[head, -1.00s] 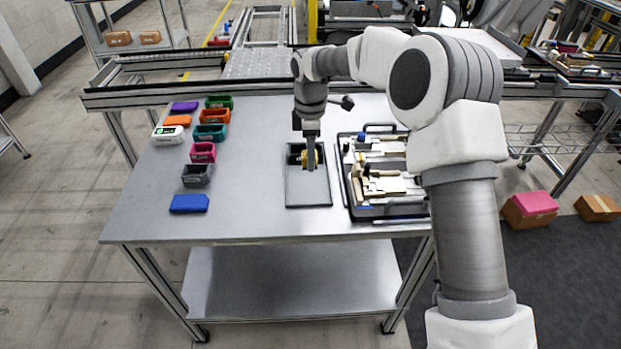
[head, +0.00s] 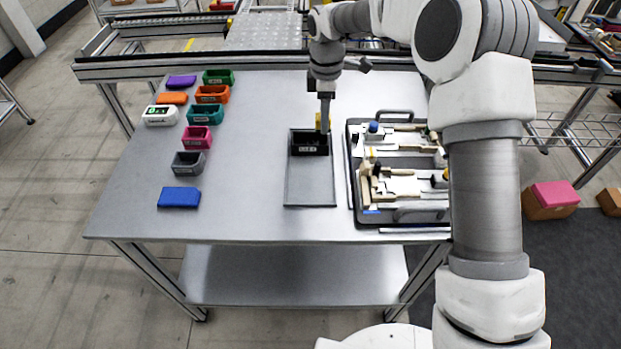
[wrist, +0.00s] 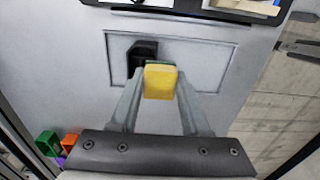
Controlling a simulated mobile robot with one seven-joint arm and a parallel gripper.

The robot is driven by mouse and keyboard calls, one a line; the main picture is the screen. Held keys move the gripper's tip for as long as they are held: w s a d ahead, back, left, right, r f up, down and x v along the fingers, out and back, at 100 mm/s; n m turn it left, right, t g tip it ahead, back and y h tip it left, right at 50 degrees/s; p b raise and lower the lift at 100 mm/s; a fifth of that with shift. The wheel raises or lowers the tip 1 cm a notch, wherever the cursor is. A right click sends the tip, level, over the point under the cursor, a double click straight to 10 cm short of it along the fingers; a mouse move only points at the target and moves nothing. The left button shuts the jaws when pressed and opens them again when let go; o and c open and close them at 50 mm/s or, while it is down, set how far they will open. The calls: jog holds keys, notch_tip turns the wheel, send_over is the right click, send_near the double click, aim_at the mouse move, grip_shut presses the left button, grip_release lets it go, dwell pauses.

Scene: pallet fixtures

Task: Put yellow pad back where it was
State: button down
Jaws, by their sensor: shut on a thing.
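The yellow pad (wrist: 159,82) is between my gripper's fingertips in the wrist view. In the head view the yellow pad (head: 322,121) shows as a small patch beside the fingers, partly hidden by them. My gripper (head: 325,120) is shut on it, above the back end of the grey tray (head: 311,185). A black bin (head: 309,149) sits at the tray's back end, just below and in front of the gripper. The black bin (wrist: 138,52) also shows in the wrist view, partly behind the pad. The pad looks raised clear of the bin.
A black pallet (head: 351,190) with cream fixture parts stands right of the tray. Several coloured bins, such as the teal one (head: 205,113), and flat lids, such as the blue one (head: 179,197), are at the left. The table (head: 250,170) between is clear.

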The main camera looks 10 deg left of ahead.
send_over(310, 188)
notch_tip(310, 188, down, 7)
jog(key=shift+s+r+b, duration=0.1)
jog(key=shift+r+b, duration=0.05)
jog(key=shift+b, duration=0.15)
jog(key=shift+f, duration=1.9)
jog(key=shift+f, duration=0.2)
jog(key=shift+c, duration=1.9)
grip_release()
jog(key=shift+r, duration=0.1)
notch_tip(310, 188, up, 12)
jog(key=shift+r+p, duration=0.15)
jog(key=shift+p, duration=0.2)
